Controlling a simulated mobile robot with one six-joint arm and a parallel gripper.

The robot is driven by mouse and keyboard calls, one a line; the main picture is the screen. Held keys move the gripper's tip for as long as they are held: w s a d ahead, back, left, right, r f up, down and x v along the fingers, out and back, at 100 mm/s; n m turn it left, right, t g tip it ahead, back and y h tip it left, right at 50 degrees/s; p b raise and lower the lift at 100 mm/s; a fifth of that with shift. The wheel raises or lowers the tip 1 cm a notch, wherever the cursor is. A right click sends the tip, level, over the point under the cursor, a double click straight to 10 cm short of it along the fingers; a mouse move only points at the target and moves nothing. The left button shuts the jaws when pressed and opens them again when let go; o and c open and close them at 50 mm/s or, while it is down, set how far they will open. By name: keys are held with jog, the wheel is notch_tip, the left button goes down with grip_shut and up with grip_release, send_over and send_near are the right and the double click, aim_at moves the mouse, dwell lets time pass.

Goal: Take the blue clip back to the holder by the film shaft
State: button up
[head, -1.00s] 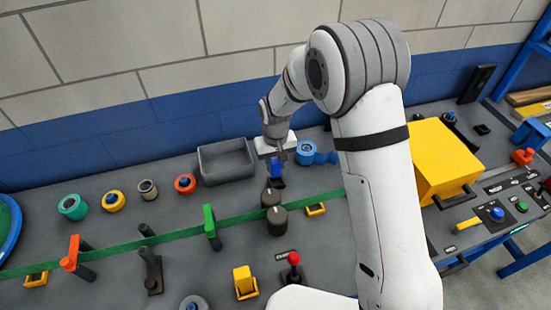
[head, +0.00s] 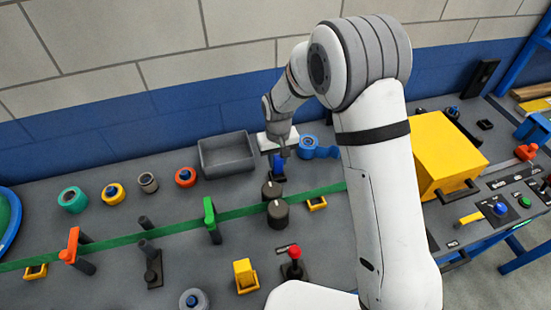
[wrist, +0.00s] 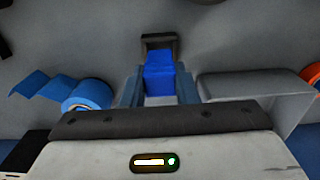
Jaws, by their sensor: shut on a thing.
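My gripper (head: 279,155) is shut on the blue clip (wrist: 158,75), which sits between its two fingers in the wrist view. In the head view the blue clip (head: 277,165) shows just under the fingers. A small dark holder (wrist: 160,42) is right at the clip's far end in the wrist view; I cannot tell how far the clip is inside it. In the head view the dark rollers (head: 277,212) stand in front of the clip, beside the green film (head: 240,213). Which post is the film shaft is unclear.
A grey bin (head: 227,153) stands left of my gripper and a blue tape roll (head: 310,147) close to its right. An upright green clip (head: 210,213) and an orange clip (head: 72,245) are on the film. A yellow box (head: 445,160) is at the right.

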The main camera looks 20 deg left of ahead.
aim_at(278, 166)
jog(key=shift+f+b, duration=0.85)
jog(key=shift+f, duration=0.15)
jog(key=shift+f, duration=0.15)
jog(key=shift+f+b, duration=0.7)
jog(key=shift+b, duration=0.05)
jog(key=o, duration=1.1)
jog(key=shift+c, duration=0.2)
jog(key=shift+r, duration=0.1)
